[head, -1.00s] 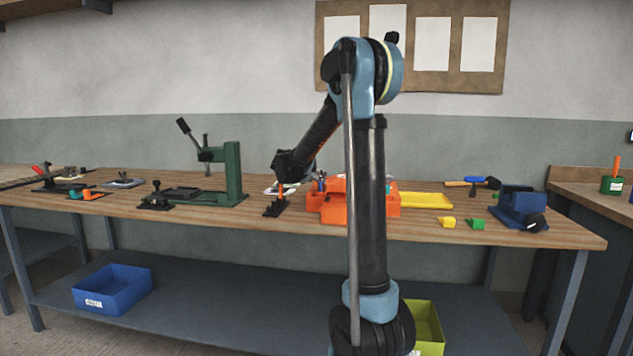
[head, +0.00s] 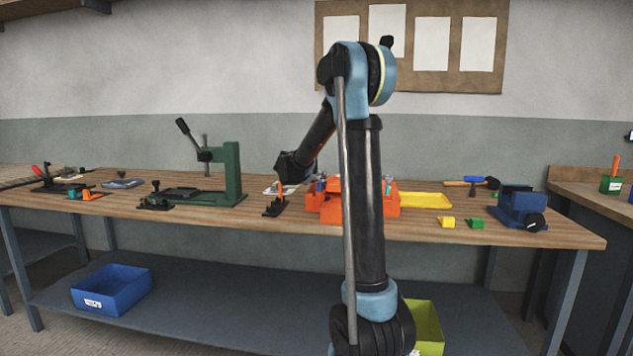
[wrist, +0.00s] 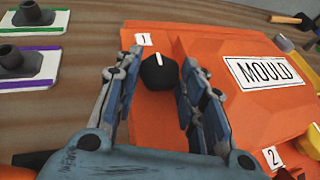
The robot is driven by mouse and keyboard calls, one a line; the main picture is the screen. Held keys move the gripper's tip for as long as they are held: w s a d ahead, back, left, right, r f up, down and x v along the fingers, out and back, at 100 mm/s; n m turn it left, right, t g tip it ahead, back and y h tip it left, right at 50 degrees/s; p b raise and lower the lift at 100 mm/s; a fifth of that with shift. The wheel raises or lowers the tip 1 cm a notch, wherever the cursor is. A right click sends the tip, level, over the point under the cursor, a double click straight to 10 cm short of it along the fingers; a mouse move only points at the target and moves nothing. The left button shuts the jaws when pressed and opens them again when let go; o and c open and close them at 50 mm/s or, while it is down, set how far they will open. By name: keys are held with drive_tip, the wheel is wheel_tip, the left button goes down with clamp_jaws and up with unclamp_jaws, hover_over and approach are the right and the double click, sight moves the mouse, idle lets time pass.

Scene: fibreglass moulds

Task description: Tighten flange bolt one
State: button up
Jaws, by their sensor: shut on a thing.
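The orange mould (wrist: 215,55) with a white "MOULD" label fills the middle of the wrist view; in the head view it is an orange block (head: 325,208) on the bench, partly behind my arm. Flange bolt one (wrist: 158,74), a black head with a white stripe on top, stands beside the tag "1" (wrist: 143,39). My gripper (wrist: 160,80) is shut on this bolt, one finger on its left and one on its right. The stripe points nearly straight up in the picture. Beside the tag "2" (wrist: 272,158), a dark part is cut off by the frame's bottom edge.
Two plates with black fittings, one green-edged (wrist: 35,16) and one purple-edged (wrist: 25,68), lie left of the mould. A green press (head: 230,172) stands left on the bench. A yellow tray (head: 425,201) and a blue vise (head: 520,207) are to the right.

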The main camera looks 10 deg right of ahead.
drive_tip(key=shift+w+a, duration=0.1)
drive_tip(key=shift+a, duration=0.05)
drive_tip(key=shift+w+a+m+g+h, duration=0.15)
drive_tip(key=shift+m+g+h, duration=0.35)
drive_tip(key=shift+m+h, duration=0.1)
drive_tip(key=shift+w+a+m+g+h, duration=0.1)
drive_tip(key=shift+a+m+g+h, duration=0.05)
drive_tip(key=shift+m+g+h, duration=0.4)
drive_tip(key=m+g+h, duration=0.1)
drive_tip(key=m, duration=0.1)
drive_tip(key=m+g+h, duration=0.1)
drive_tip(key=g, duration=0.1)
drive_tip(key=shift+w+a+m, duration=0.2)
drive_tip(key=shift+w+m, duration=0.15)
drive_tip(key=shift+w, duration=0.05)
drive_tip(key=m+g, duration=0.1)
drive_tip(key=g, duration=0.1)
drive_tip(key=m+g+h, duration=0.1)
drive_tip(key=m+g, duration=0.1)
drive_tip(key=shift+w, duration=0.35)
drive_tip(key=shift+w+m+g, duration=0.25)
drive_tip(key=shift+m+g, duration=1.15)
drive_tip(key=shift+g, duration=0.15)
drive_tip(key=shift+r, duration=0.1)
drive_tip(key=o, duration=0.8)
drive_tip(key=shift+w, duration=0.1)
drive_tip(key=shift+c, duration=0.2)
drive_tip(key=shift+m+g, duration=0.3)
drive_tip(key=shift+g, duration=0.1)
